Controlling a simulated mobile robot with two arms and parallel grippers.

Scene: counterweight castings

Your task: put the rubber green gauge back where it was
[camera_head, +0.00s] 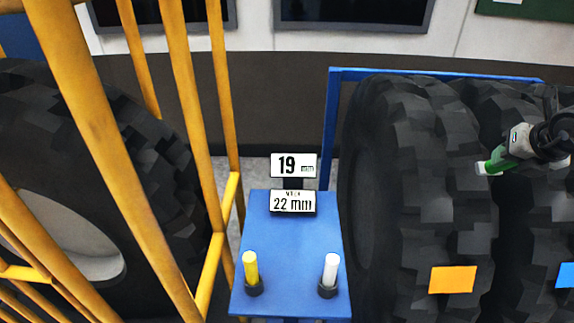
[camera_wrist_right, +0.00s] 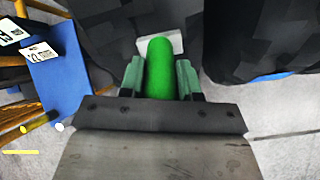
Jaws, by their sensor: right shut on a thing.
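The green gauge (camera_head: 497,161) is held by my right gripper (camera_head: 510,152) in front of the tyres at the right. It points left, and a pale end shows at its left tip. In the right wrist view the green gauge (camera_wrist_right: 159,68) lies between the two fingers of my right gripper (camera_wrist_right: 159,82), which is shut on it. A blue stand (camera_head: 291,245) in the middle carries a yellow gauge (camera_head: 251,268) and a white gauge (camera_head: 331,270), each upright in a dark holder. My left gripper is not in view.
Signs reading 19 mm (camera_head: 293,165) and 22 mm (camera_head: 292,201) stand at the stand's back. Large tyres (camera_head: 420,170) in a blue rack are right of the stand. A yellow rail frame (camera_head: 180,70) and another tyre (camera_head: 150,150) are left. An orange label (camera_head: 453,279) is on a tyre.

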